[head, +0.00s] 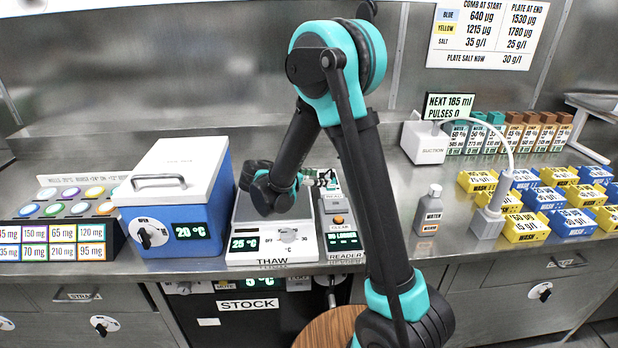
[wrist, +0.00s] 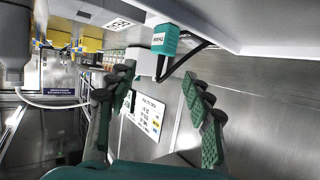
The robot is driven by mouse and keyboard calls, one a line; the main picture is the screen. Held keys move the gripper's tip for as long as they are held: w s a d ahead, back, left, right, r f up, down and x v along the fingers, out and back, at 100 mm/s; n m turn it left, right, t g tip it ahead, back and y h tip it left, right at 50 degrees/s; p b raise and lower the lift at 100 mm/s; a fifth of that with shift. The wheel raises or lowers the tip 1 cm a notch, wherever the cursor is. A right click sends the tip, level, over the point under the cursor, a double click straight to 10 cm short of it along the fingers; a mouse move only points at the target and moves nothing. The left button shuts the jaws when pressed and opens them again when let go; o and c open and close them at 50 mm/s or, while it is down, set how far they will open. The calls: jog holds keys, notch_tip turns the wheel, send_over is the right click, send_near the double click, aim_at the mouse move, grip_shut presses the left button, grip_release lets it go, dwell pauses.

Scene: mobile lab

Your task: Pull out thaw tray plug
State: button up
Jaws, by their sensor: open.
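The thaw tray (head: 245,243) is a white unit on the bench with a 25 °C display, a dial and THAW on its front. In the wrist view, a teal plug (wrist: 165,40) with a THAW label sits against a pale grey block (wrist: 143,62). A black cable runs beside it. My gripper (wrist: 156,82) is open and empty, one finger at each side, with the plug beyond the fingertips and apart from them. In the head view, my wrist hangs over the thaw tray, and my arm hides much of the area behind it; I cannot make out the plug there.
A blue box with a white lid (head: 170,200) stands left of the tray. The reader (head: 340,240) stands close at its right. A water bottle (head: 428,212), a suction unit (head: 425,143) and several yellow and blue blocks are farther right. The steel wall bounds the bench behind.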

aim_at(331, 175)
jog(key=x, duration=0.7)
jog(key=shift+d+f, duration=0.1)
jog(key=shift+d, duration=0.05)
grip_shut()
jog(key=shift+r, duration=0.55)
dwell(0.4)
jog(key=shift+r, duration=1.55)
